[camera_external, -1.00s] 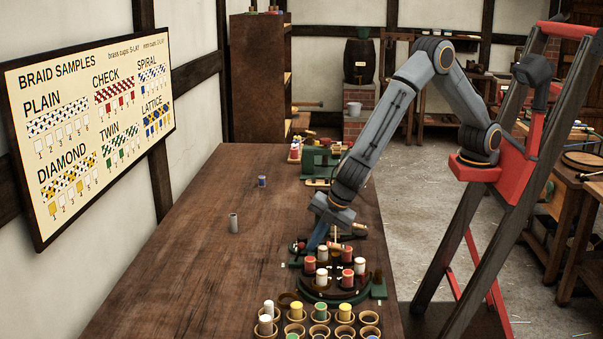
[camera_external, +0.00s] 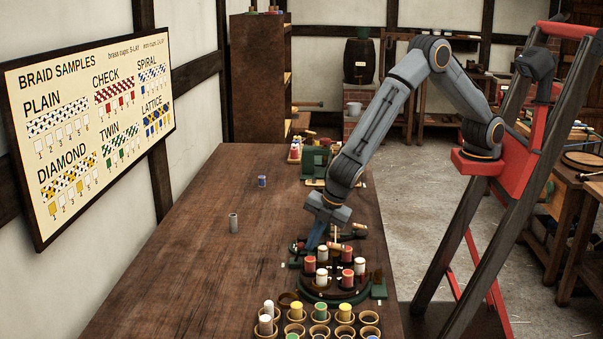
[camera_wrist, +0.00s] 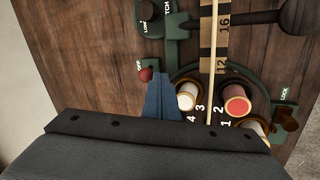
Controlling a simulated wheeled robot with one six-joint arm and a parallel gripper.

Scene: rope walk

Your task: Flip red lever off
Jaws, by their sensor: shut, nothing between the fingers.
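A small red knob (camera_wrist: 146,75), apparently the red lever's end, sits beside a partly hidden white label in the wrist view. My gripper (camera_wrist: 163,76) has its blue fingers shut and empty just to the right of the knob. A narrow gap seems to separate them; contact cannot be told. In the external view my gripper (camera_external: 311,248) points down at the left back edge of the round braiding machine (camera_external: 335,292). The red knob is too small to make out there, and the lever's shaft is not clear.
Red and white spools (camera_external: 347,279) stand on the machine close to the fingers. A dark knob (camera_wrist: 145,10) and a pale rod (camera_wrist: 213,60) are nearby. Cups of spools (camera_external: 320,315) stand in front.

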